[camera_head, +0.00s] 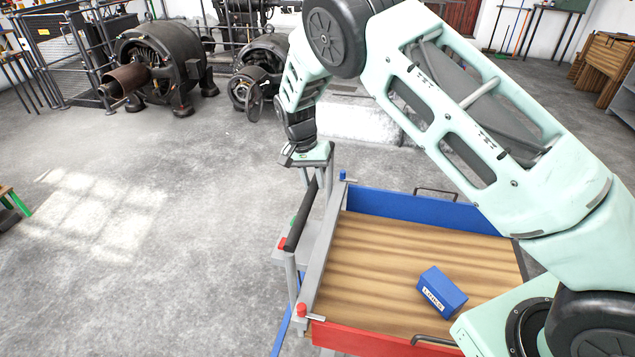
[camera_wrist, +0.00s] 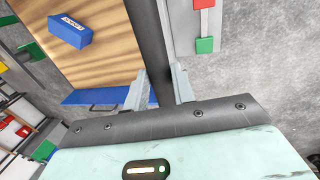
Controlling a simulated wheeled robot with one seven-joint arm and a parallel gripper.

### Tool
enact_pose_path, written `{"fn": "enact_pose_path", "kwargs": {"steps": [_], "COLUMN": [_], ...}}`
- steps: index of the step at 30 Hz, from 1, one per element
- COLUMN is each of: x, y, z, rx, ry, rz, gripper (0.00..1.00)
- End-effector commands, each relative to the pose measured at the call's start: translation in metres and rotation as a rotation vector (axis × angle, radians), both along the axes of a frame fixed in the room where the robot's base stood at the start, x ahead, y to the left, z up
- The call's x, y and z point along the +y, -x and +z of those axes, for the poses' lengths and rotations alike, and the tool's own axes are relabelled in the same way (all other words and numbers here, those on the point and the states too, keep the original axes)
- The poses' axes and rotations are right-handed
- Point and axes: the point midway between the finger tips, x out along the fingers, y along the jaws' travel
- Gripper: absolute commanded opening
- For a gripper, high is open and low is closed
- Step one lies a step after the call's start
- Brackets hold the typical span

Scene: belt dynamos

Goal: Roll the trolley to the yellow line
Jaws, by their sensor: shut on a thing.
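The trolley (camera_head: 370,265) stands below my arm in the head view, with a wooden deck, a blue far side, a red near side and a grey end frame. Its black push handle (camera_head: 301,216) is on the left end. My gripper (camera_head: 316,172) points down at the far end of this handle. In the wrist view the fingers (camera_wrist: 159,88) lie on either side of the black handle bar (camera_wrist: 150,40), shut on it. A blue labelled box (camera_head: 442,290) lies on the deck. I see no yellow line in either view.
A blue strip (camera_head: 281,338) runs on the floor beside the trolley's near left corner. Old dynamos (camera_head: 165,65) stand at the back left, with a pale block (camera_head: 365,123) behind the trolley. Open grey floor (camera_head: 150,230) lies left. Stacked wooden crates (camera_head: 603,60) are far right.

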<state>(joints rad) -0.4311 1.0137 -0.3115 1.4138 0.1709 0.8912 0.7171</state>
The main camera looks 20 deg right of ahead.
Motion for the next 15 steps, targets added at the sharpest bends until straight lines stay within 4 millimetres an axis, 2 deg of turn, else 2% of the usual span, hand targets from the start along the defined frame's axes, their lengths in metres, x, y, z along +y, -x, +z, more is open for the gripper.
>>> {"fn": "enact_pose_path", "kwargs": {"steps": [15], "x": [0.0042], "y": [-0.0035], "z": [0.0009], "rx": [0.0], "ry": [0.001], "rz": [-0.002], "gripper": [0.0]}}
